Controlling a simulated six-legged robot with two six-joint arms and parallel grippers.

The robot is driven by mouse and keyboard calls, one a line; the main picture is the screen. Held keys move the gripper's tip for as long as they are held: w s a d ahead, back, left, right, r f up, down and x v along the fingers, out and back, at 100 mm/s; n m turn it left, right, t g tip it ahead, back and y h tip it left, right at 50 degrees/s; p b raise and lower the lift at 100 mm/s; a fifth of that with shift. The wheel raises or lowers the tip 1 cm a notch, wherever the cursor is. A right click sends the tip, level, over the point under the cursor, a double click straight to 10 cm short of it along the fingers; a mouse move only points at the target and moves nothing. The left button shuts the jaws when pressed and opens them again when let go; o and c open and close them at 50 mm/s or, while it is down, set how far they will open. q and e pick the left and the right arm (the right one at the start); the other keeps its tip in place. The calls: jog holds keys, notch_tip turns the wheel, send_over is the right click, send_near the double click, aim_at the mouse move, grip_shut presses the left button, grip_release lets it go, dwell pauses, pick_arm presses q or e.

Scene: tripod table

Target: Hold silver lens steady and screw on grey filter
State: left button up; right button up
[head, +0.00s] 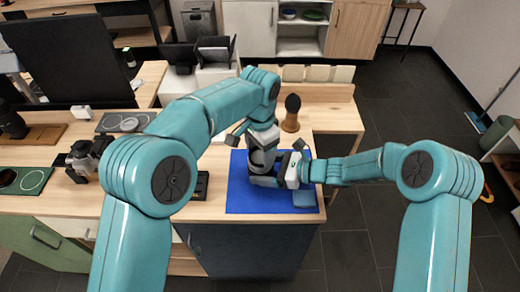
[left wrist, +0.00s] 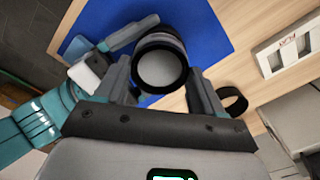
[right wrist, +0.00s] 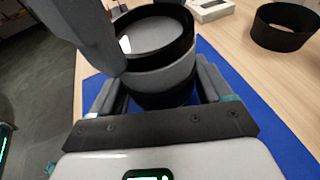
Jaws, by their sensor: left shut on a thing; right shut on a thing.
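The silver lens (head: 258,157) stands upright over the blue mat (head: 245,195); its silver band (right wrist: 168,76) and dark lower barrel show in the right wrist view. My right gripper (right wrist: 160,92) is shut around its barrel from the side. The grey filter (right wrist: 155,36), a dark ring with pale glass, lies on the lens's top end; it also shows in the left wrist view (left wrist: 162,70). My left gripper (left wrist: 160,82) comes from above, with its fingers on either side of the filter, shut on it. I cannot tell whether the threads are engaged.
A loose black ring (right wrist: 285,25) stands on the wood near the mat. A white box (left wrist: 288,50) lies beyond it. A brown-and-black brush-like object (head: 291,112) stands behind the mat. A small blue cloth-like piece (head: 304,198) lies at the mat's right front.

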pick_arm(q)
jog(key=shift+f, duration=0.15)
pick_arm(e)
jog(key=shift+s+f, duration=0.1)
pick_arm(q)
jog(key=m, duration=0.3)
jog(key=shift+m, duration=0.3)
jog(key=shift+m, duration=1.3)
jog(key=m, duration=0.3)
jog(key=o, duration=1.3)
jog(key=shift+w, duration=0.1)
